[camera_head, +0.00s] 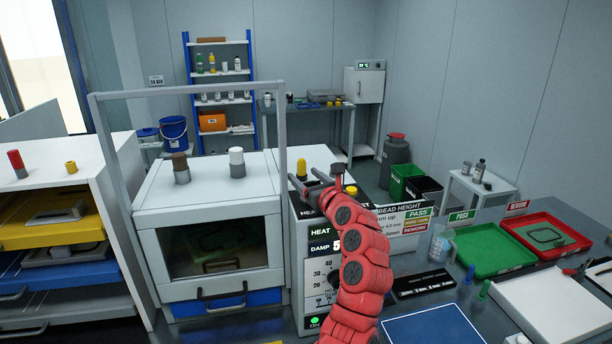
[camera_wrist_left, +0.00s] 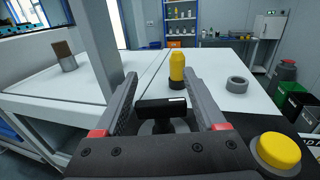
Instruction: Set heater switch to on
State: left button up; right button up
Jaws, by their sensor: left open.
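The heater control box (camera_head: 318,262) stands right of the white oven-like cabinet, with HEAT and DAMP labels, a dial and a lit green lamp on its front. My left gripper (camera_head: 312,180) is over the top of this box, open. In the left wrist view, a black bar-shaped part on a round base, likely the heater switch (camera_wrist_left: 162,107), sits between the open fingers (camera_wrist_left: 160,102). I cannot tell whether the fingers touch it, or its setting. My red left arm hides part of the box front. My right gripper is not in view.
A yellow-topped post (camera_wrist_left: 177,68) stands just beyond the fingers, and a yellow button (camera_wrist_left: 278,152) is close at right. The cabinet (camera_head: 222,232) has an upright grey frame. A green tray (camera_head: 492,252) and a red tray (camera_head: 546,238) lie on the bench at right.

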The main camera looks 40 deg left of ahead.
pick_arm(q)
jog(key=shift+c, duration=0.3)
jog(key=c, duration=1)
jog(key=shift+w+f+m+t+h, duration=0.1)
jog(key=shift+f+m+t+h, duration=0.1)
jog(key=shift+m+t+h, duration=0.3)
jog(key=shift+c, duration=0.2)
jog(key=shift+d+t+p, duration=0.1)
jog(key=shift+t+p, duration=0.2)
jog(key=shift+t, duration=0.1)
jog(key=m+t+p, duration=0.1)
jog(key=h+p, duration=0.1)
jog(key=shift+w+d+m+t+h+p, duration=0.2)
jog(key=shift+m+t+h+p, duration=0.1)
jog(key=shift+m+t, duration=0.1)
jog(key=shift+r, duration=0.1)
jog(key=shift+t, duration=0.3)
jog(key=o, duration=1.1)
